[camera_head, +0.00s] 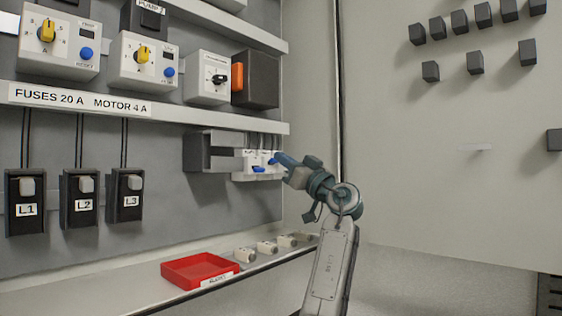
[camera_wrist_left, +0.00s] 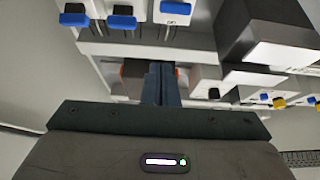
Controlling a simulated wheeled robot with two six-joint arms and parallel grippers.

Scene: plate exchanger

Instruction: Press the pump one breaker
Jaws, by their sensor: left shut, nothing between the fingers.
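White breakers (camera_head: 246,175) with blue levers stand in a row under the middle rail, at the right end of the panel. My left gripper (camera_head: 279,158) is shut and empty, with its tip close to the right end of this row. Contact cannot be told, and the tip partly covers the rightmost breaker. In the left wrist view the closed fingers (camera_wrist_left: 160,84) point at the panel, and three blue levers (camera_wrist_left: 121,20) show along the top. No readable label tells which breaker is pump one. My right gripper is not in view.
A grey box-like housing (camera_head: 208,152) sticks out just left of the breakers. Black fuse holders (camera_head: 79,199) L1 to L3 hang further left. A red tray (camera_head: 199,270) and small loose parts (camera_head: 266,247) lie on the ledge below. The right door is open.

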